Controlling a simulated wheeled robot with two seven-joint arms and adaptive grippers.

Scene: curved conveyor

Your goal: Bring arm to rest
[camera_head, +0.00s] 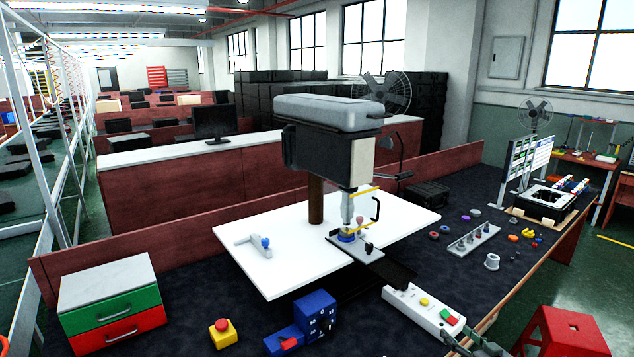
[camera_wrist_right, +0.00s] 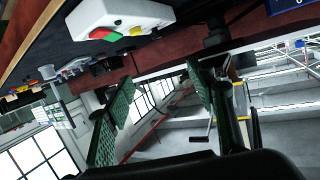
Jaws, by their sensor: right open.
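My right gripper (camera_head: 462,337) shows at the lower right of the head view, beside the near end of the white button box (camera_head: 407,298). In the right wrist view the gripper (camera_wrist_right: 160,95) has its two green-padded fingers wide apart with nothing between them. The white button box (camera_wrist_right: 125,17) shows above the fingers there, apart from them. My left gripper is not in the head view.
A grey press machine (camera_head: 330,125) stands over a white board (camera_head: 285,275) on the dark table. A blue box (camera_head: 315,312), a red-and-yellow stop button (camera_head: 222,333) and a drawer unit (camera_head: 108,285) lie left. A red stool (camera_head: 565,335) stands right.

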